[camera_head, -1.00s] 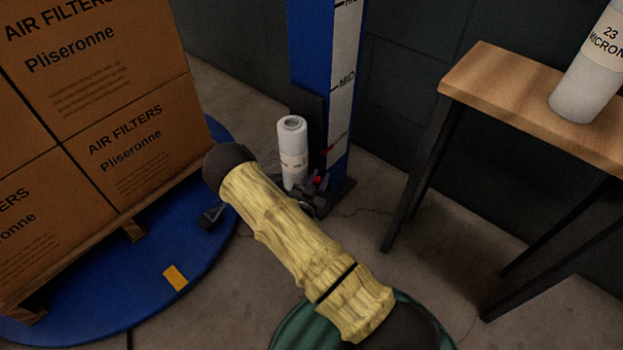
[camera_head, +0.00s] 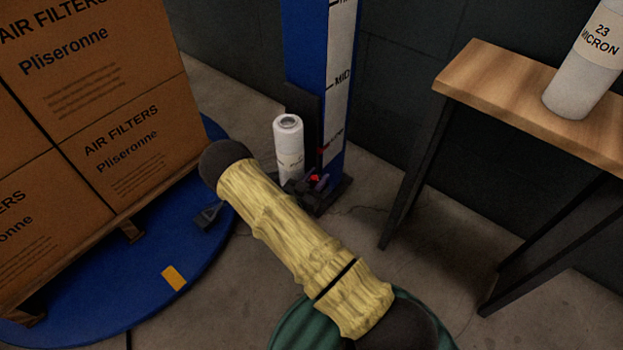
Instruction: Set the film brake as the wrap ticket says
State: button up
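A white film roll (camera_head: 289,140) stands upright on its carriage, against a blue mast (camera_head: 305,60). At the foot of the roll is a cluster of small dark parts (camera_head: 302,188) with a red spot (camera_head: 314,177). These parts are too small and dim to tell the film brake from my gripper, and finger opening cannot be made out. My yellow-sleeved arm crosses the middle of the view and hides part of the area below the roll. A scale strip (camera_head: 341,75) with partly readable marks runs down the mast. No wrap ticket can be made out.
Stacked air filter cartons (camera_head: 130,110) stand on a blue turntable (camera_head: 120,295) at left, with a dark paddle-shaped part (camera_head: 208,216) at its edge. A wooden table (camera_head: 490,75) at right holds a roll labelled 23 micron (camera_head: 580,85). Floor shows between mast and table.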

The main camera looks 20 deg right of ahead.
jog(key=shift+d, duration=0.1)
jog(key=shift+s, duration=0.1)
jog(key=shift+s+a, duration=0.15)
jog(key=shift+a, duration=0.15)
jog(key=p+v, duration=0.7)
jog(key=v, duration=0.9)
jog(key=shift+s+a, duration=0.25)
jog(key=shift+a, duration=0.05)
